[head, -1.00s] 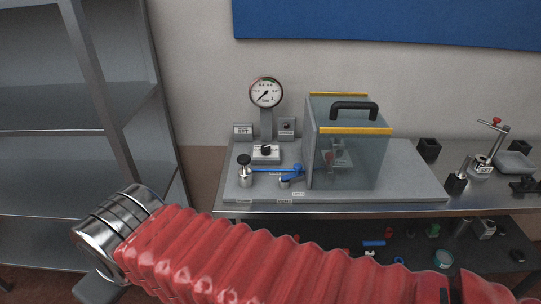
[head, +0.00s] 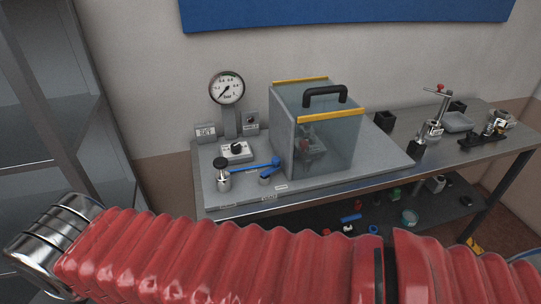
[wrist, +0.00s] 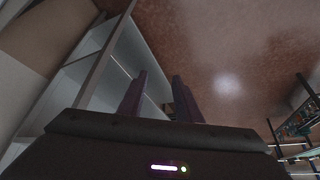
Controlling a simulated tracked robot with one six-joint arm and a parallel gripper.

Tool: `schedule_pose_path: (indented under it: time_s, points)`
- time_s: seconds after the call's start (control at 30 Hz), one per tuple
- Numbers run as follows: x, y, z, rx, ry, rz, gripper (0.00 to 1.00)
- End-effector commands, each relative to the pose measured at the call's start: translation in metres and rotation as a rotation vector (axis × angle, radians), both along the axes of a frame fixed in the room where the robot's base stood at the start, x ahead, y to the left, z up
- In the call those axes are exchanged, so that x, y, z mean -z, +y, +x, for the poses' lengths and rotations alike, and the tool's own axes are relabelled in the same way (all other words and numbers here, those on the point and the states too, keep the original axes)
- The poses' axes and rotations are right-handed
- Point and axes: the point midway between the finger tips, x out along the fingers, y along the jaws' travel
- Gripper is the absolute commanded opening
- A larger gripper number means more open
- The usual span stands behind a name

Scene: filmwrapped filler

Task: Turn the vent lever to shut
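A blue lever (head: 254,167) lies on the grey base plate of the bench rig, running between a black-knobbed metal fitting (head: 222,178) and a small blue-topped valve (head: 268,177). The small labels there are too small to read, so I cannot tell which part is marked as the vent. A clear chamber (head: 325,140) with yellow edges and a black handle stands just right of the lever. My gripper (wrist: 160,80) shows in the wrist view with its two dark fingers apart and nothing between them. It is away from the lever and out of the head view.
Grey shelving (head: 50,110) stands at left. My red-sleeved arm crosses the foreground below the bench.

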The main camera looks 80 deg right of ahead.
Motion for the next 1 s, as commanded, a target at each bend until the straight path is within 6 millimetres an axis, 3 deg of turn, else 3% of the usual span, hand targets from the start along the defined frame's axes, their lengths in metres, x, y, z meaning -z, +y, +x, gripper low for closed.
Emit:
schedule_pose_path:
  time_s: [0.27,0.47,0.7,1.0]
  points:
    - [-0.004,-0.007,0.004,0.041,0.007,0.005,0.41]
    - [-0.016,-0.049,0.020,0.254,0.045,0.033,0.41]
    - [-0.035,-0.129,0.040,0.668,0.097,0.082,0.41]
    - [-0.050,-0.246,0.038,1.208,0.130,0.132,0.41]
